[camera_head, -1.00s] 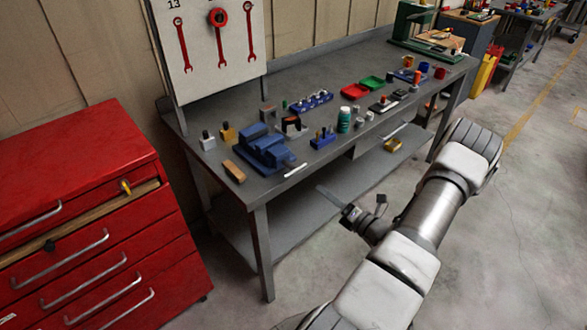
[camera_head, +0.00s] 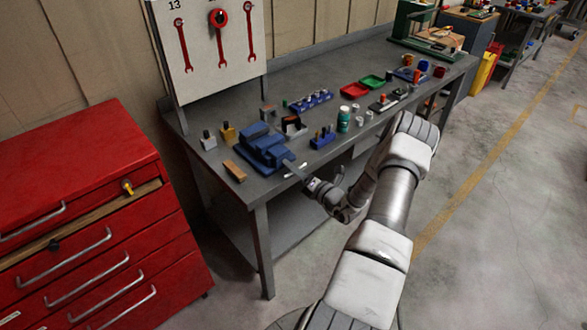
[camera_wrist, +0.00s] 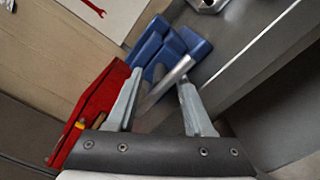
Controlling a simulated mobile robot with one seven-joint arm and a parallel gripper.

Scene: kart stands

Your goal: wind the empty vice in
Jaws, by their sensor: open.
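The blue vice (camera_head: 264,149) sits at the near left of the grey workbench, its body also in the wrist view (camera_wrist: 165,45). I see nothing held in its jaws, though the gap between them is small in view. A pale handle bar (camera_head: 296,171) stands out at its front, and a silver bar (camera_wrist: 173,78) shows in the wrist view between my fingers. My gripper (camera_head: 303,174) is just off the vice's front end. In the wrist view my gripper (camera_wrist: 158,84) is open, a finger on either side of the bar; I cannot tell whether they touch it.
A wooden block (camera_head: 234,171) lies left of the vice. A blue holder with pegs (camera_head: 322,138) and a green bottle (camera_head: 343,119) stand to its right. The red drawer cabinet (camera_head: 85,160) is on the left.

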